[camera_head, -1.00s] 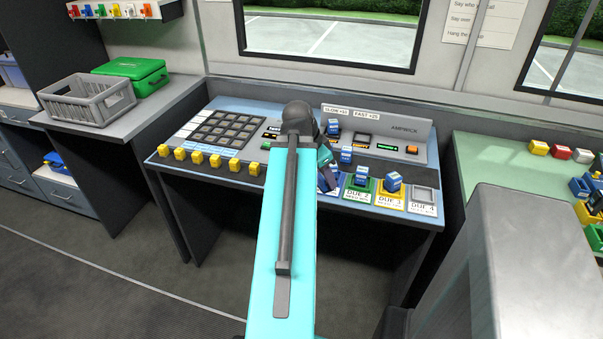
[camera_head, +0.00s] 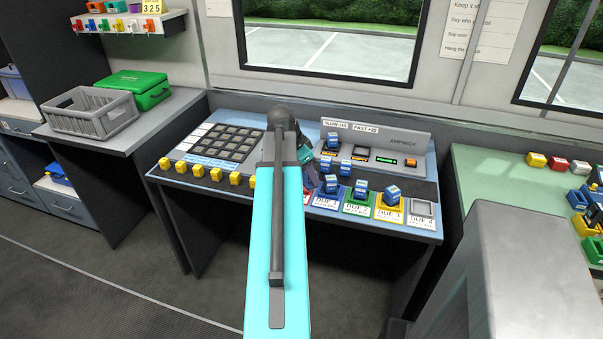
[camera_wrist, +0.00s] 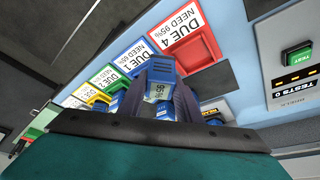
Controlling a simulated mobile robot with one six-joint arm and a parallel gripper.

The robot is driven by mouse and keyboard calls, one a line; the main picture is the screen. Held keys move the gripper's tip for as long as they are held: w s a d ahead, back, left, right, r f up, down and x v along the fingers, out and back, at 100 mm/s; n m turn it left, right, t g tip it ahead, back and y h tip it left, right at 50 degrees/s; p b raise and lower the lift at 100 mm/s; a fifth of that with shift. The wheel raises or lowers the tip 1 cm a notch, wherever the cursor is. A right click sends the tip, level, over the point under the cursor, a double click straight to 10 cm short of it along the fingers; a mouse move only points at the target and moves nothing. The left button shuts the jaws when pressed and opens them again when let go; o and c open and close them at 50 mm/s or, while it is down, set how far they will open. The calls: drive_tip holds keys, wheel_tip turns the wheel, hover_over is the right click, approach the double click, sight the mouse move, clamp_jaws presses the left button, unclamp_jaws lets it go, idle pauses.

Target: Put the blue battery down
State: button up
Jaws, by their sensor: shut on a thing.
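A blue battery (camera_wrist: 158,72) with a small grey readout is between the fingers of my gripper (camera_wrist: 157,90) in the wrist view, its top toward the camera. My gripper (camera_head: 308,160) is shut on it. In the head view my gripper is over the console, left of the standing batteries, and my arm hides most of the held battery. A red holder (camera_wrist: 198,50) lies just beyond and to the right of the battery in the wrist view and looks empty. I cannot tell whether the battery touches the console.
Other blue batteries stand on the console (camera_head: 430,228), including one on the green holder (camera_head: 361,191) and one on the yellow holder (camera_head: 392,193). The grey holder (camera_head: 423,208) at right is empty. Yellow blocks (camera_head: 215,174) line the front left edge. A raised panel (camera_head: 400,145) stands behind.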

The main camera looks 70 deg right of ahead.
drive_tip(key=shift+w+d+f+p, duration=0.15)
drive_tip(key=shift+w+d+p, duration=0.15)
drive_tip(key=shift+w+d, duration=0.8)
drive_tip(key=shift+w+d+f+p, duration=0.15)
drive_tip(key=shift+w+d+p, duration=0.1)
drive_tip(key=shift+w+d, duration=0.85)
drive_tip(key=shift+a, duration=0.1)
drive_tip(key=shift+f+p, duration=0.5)
drive_tip(key=shift+f, duration=1.25)
drive_tip(key=shift+f, duration=0.15)
drive_tip(key=o, duration=1.2)
drive_tip(key=shift+c, duration=0.2)
drive_tip(key=b+v, duration=0.1)
drive_tip(key=v, duration=1.1)
drive_tip(key=shift+b, duration=0.35)
